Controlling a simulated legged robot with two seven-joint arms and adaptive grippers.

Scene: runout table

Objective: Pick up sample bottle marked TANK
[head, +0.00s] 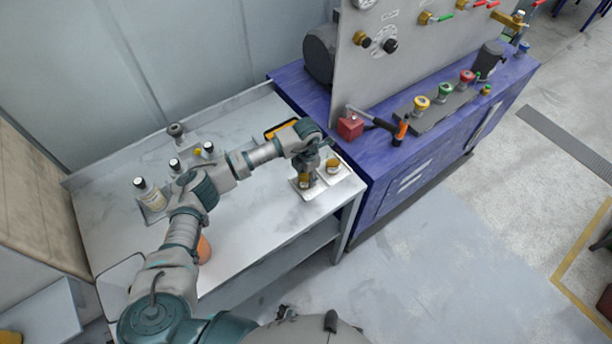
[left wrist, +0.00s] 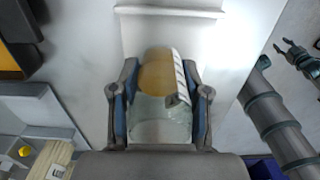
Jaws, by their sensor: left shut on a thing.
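My left gripper (head: 306,172) is at the right end of the light bench, over a small white holder (head: 302,191). It is shut on a sample bottle (left wrist: 157,98), a clear bottle with amber contents and a printed label, which sits between both fingers in the left wrist view. In the head view the gripper partly hides this bottle (head: 305,181). The label is too small to read, so I cannot tell if it says TANK. I cannot tell whether the bottle touches its holder. A dark gripper, apparently my right one (left wrist: 297,58), shows small in the left wrist view.
A second amber bottle (head: 333,166) stands close to the right of the held one. A blue cabinet (head: 420,150) with a valve panel (head: 400,50) adjoins the right. The bench's front middle (head: 265,225) is clear.

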